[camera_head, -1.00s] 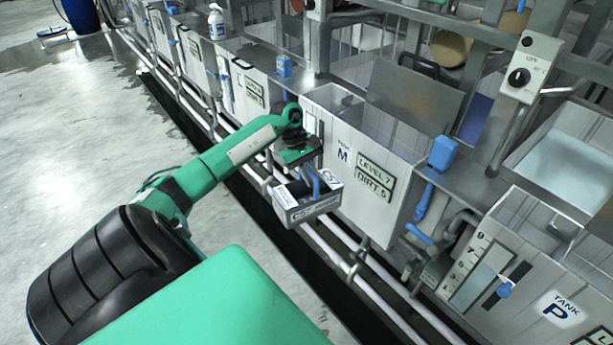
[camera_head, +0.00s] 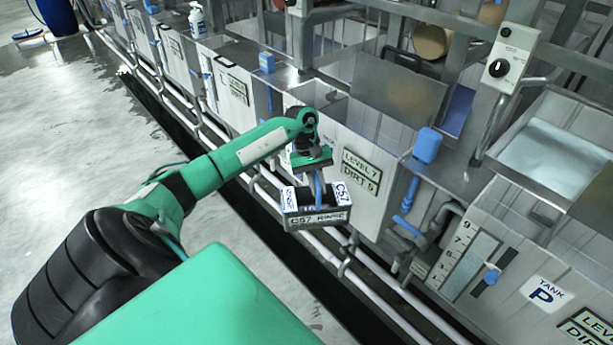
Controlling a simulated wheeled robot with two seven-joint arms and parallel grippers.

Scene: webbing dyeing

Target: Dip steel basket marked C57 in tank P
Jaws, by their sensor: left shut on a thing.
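The steel basket marked C57 (camera_head: 316,217) hangs upright below my left gripper (camera_head: 316,172), with labels reading C57 and RINSE on its sides. My left gripper is shut on the basket's blue handle and holds it in front of the tank with the LEVEL 7, DIRT 5 sign, outside its front wall. Tank P (camera_head: 515,262) is at the lower right, with a TANK P label on its front and pale liquid showing inside beyond its rim. The basket is left of tank P and apart from it. My right gripper is not in view.
White pipes (camera_head: 305,238) run along the foot of the tanks. Open floor (camera_head: 70,150) lies at the left.

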